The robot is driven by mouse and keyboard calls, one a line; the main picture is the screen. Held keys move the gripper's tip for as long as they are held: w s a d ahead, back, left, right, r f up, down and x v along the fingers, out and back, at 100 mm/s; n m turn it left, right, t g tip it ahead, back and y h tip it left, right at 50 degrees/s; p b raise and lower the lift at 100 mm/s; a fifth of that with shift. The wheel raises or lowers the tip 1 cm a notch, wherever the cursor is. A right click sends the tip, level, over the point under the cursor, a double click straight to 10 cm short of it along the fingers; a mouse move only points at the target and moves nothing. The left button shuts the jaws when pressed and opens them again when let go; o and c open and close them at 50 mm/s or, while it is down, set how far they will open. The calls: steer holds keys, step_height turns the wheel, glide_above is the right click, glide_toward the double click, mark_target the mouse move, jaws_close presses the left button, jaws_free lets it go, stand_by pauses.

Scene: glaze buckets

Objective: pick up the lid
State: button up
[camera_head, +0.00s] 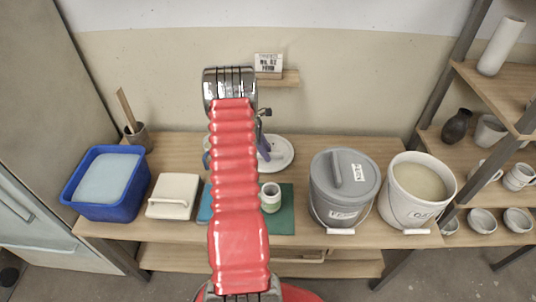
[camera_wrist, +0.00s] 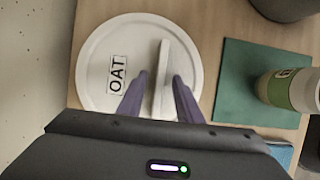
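The white round lid (camera_wrist: 98,52) lies flat on the wooden table, labelled OAT, with a raised white bar handle (camera_wrist: 164,65) across it. In the head view its right part (camera_head: 283,155) shows behind my arm. My gripper (camera_wrist: 159,78) is open over the lid, its two purple fingers apart with the handle between them. A gap shows beside the handle, and whether the tips touch the lid cannot be told. The head view shows only part of the gripper (camera_head: 262,149), as my arm hides the rest.
On the table (camera_head: 330,145) are a lidded grey bucket (camera_head: 340,205), an open white bucket (camera_head: 402,208), a green mat (camera_head: 284,222) with a cup (camera_head: 270,198), a cream box (camera_head: 172,205) and a blue tub (camera_head: 125,206). The wall stands behind; shelves hold pottery at right.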

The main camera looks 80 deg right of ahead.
stand_by(0.5)
jaws_close()
